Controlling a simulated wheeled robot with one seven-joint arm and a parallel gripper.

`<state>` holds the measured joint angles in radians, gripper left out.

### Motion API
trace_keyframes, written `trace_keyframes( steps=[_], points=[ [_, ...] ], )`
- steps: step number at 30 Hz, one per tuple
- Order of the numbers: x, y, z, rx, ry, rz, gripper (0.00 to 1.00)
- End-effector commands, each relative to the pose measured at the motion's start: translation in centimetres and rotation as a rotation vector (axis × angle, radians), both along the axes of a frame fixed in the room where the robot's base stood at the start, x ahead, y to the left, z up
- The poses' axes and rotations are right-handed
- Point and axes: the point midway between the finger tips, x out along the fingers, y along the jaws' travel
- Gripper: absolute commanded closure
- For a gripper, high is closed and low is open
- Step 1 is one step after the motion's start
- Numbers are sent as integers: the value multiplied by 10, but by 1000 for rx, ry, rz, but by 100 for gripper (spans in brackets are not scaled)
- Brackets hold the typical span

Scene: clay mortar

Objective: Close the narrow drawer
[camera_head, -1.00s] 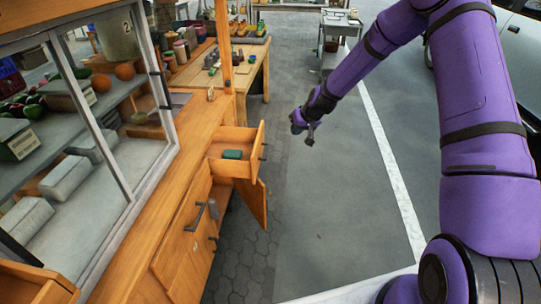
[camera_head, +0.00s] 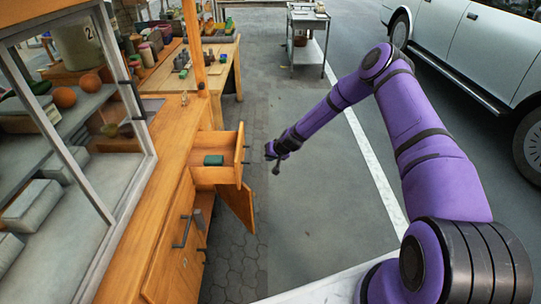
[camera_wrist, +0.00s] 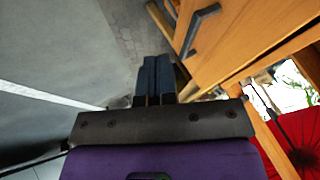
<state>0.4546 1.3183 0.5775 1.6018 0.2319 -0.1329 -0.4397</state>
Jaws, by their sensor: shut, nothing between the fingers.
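The narrow wooden drawer (camera_head: 241,152) is pulled out of the counter in the head view, with a small dark green box (camera_head: 213,160) inside. Its front faces right and carries a dark handle. My gripper (camera_head: 276,170) is to the right of the drawer front, with a gap between them in the picture. In the wrist view my gripper (camera_wrist: 155,78) has its two dark fingers together, with nothing between them. A wooden panel with a dark handle (camera_wrist: 200,28) shows beyond them at the upper right; I cannot tell which panel it is.
A cabinet door (camera_head: 239,207) stands ajar below the drawer. Another wooden front with a dark handle (camera_head: 182,232) is nearer. A glazed display case (camera_head: 85,150) stands on the counter at left. Paved floor (camera_head: 310,210) is free to the right; a silver car (camera_head: 470,50) stands beyond.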

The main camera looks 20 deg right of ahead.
Motion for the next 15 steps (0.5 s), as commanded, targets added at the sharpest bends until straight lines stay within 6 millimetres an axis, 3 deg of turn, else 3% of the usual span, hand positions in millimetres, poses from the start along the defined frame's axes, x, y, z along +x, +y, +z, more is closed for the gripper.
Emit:
trace_keyframes(
  steps=[9,15],
  points=[
    [30,21,-48,0,0,2,100],
    [38,47,-46,-1,0,2,100]
  ],
)
